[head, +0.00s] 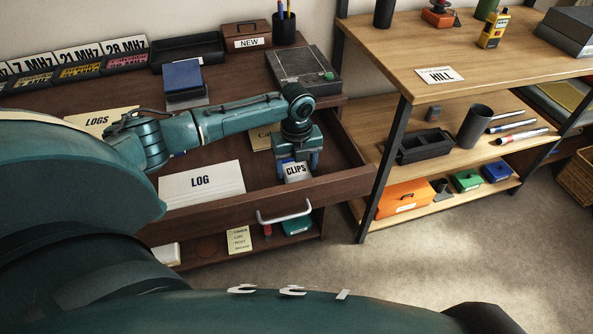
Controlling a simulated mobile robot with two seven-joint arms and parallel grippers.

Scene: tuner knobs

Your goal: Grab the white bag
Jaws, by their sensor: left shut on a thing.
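The white bag (297,173), a small pale packet labelled CLIPS, is in the open drawer near its right end. My left gripper (298,163) points down into the drawer and is shut on the white bag, with the fingers at its upper part. The gripper hides the top of the bag. I cannot tell whether the bag touches the drawer floor. My right gripper is not in view.
The open drawer (355,178) also holds a white LOG pad (201,182) left of the bag. A grey box (304,68) stands on the desk behind my arm. A wooden shelf unit (388,190) stands close on the right. Carpet lies clear in front.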

